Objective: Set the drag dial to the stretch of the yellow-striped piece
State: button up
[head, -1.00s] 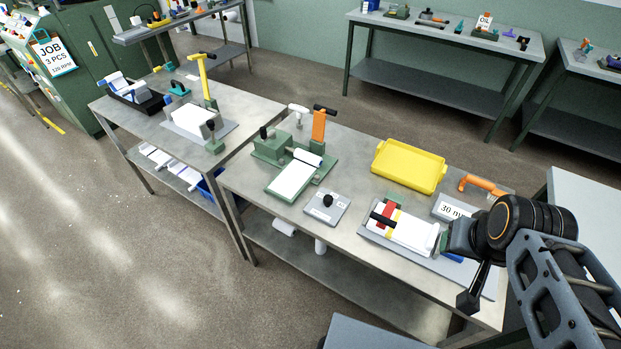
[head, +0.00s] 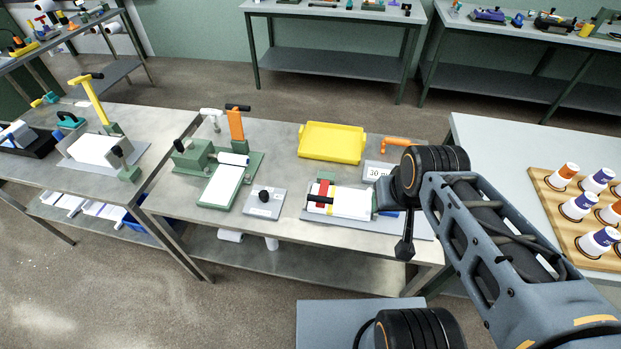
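The drag dial appears to be the small grey plate (head: 263,208) with a black knob (head: 264,195), flat on the middle bench; its markings are too small to read. To its right, a white piece with a narrow yellow stripe (head: 352,203) lies on a grey fixture (head: 310,219). A red part and a black bar cross its left end. My gripper (head: 404,245) is right of this piece, over the bench's right end. My wrist hides part of it, so its opening does not show. I see nothing held.
A green press (head: 220,187) with an orange lever stands left of the dial. A yellow tray (head: 332,142) is behind, beside an orange-handled tool (head: 400,143) and a sign reading 30 (head: 379,171).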

aim_at(263, 195)
jog(key=u, duration=0.2)
jog(key=k, duration=0.95)
jog(key=u, duration=1.6)
jog(key=i, duration=0.85)
jog(key=z, duration=0.9)
jog(key=i, duration=0.6)
jog(key=z, duration=0.65)
